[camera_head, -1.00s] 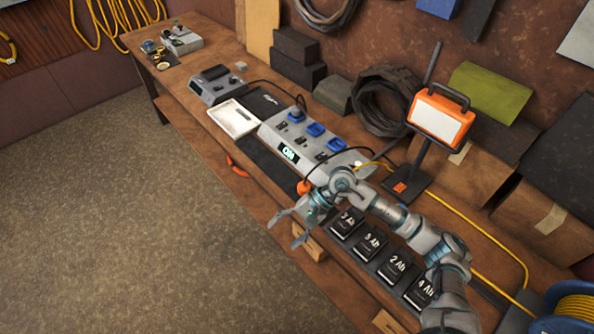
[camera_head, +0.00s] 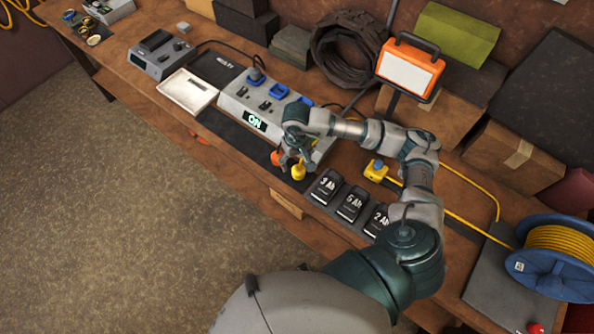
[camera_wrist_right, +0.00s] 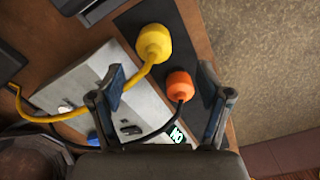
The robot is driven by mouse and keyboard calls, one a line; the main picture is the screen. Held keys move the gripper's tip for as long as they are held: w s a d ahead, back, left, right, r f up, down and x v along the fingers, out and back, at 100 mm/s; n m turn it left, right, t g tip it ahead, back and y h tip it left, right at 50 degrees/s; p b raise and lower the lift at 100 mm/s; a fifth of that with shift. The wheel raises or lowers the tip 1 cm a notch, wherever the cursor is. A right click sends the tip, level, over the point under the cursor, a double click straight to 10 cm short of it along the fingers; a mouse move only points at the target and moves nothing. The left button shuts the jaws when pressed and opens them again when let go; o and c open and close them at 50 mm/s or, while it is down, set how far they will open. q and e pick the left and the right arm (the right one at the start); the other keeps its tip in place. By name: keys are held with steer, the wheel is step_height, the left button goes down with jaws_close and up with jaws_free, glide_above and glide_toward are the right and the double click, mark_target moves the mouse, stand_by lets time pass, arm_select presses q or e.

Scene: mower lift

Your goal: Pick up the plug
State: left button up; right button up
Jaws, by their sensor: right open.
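Two plugs lie close together at the front of the bench. The yellow plug (camera_head: 298,171) has a yellow cord, and the orange plug (camera_head: 276,158) has a black cord. In the right wrist view, the yellow plug (camera_wrist_right: 154,43) is beyond the fingertips and the orange plug (camera_wrist_right: 180,85) lies between the fingers, nearer the right one. My right gripper (camera_wrist_right: 161,75) is open above them, with nothing held. In the head view, my right gripper (camera_head: 288,158) partly covers the plugs. I cannot tell how high it is above them. My left gripper is not in view.
A grey power station (camera_head: 235,100) with an "ON" display stands beside the plugs. Several black batteries (camera_head: 350,203) lie right of them. A yellow socket box (camera_head: 376,170), an orange work light (camera_head: 408,68) and a blue cable reel (camera_head: 556,258) stand further right.

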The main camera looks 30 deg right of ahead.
mark_target(299, 169)
steer(key=shift+d+f, duration=0.1)
steer(key=shift+f, duration=0.5)
steer(key=shift+d+f, duration=0.25)
steer(key=shift+f, duration=0.4)
steer(key=f, duration=0.1)
steer(key=f+p, duration=0.1)
steer(key=f, duration=0.1)
steer(key=shift+d+f, duration=0.25)
steer(key=shift+f, duration=0.1)
steer(key=shift+a+f+p, duration=0.15)
steer(key=shift+f+p, duration=0.15)
steer(key=shift+f, duration=0.15)
steer(key=shift+a, duration=0.1)
steer(key=c, duration=1.3)
